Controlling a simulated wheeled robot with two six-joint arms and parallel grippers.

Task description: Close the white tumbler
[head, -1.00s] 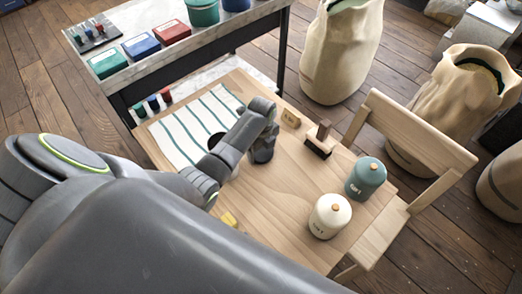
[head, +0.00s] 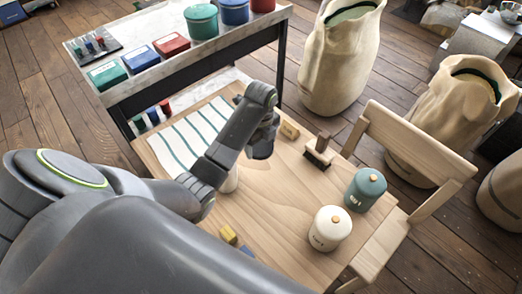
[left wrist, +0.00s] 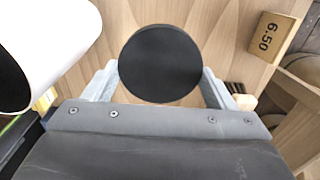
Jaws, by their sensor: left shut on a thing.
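The white tumbler (head: 230,180) stands on the wooden table, mostly hidden behind my left arm in the head view. In the left wrist view the tumbler (left wrist: 55,40) is at the upper left, with a dark round area, seemingly its open mouth, cut by the picture's edge. My left gripper (head: 262,148) is over the table, to the right of the tumbler. In the left wrist view the gripper (left wrist: 160,78) is shut on a round black lid (left wrist: 160,50), which is apart from the tumbler. My right gripper is out of view.
A price block (head: 289,130) marked 6.50 and a brush (head: 319,150) lie near the table's far edge. A teal canister (head: 365,190) and a cream canister (head: 330,229) stand at the right. A striped cloth (head: 180,143) lies at the left, and a chair (head: 415,145) adjoins the table.

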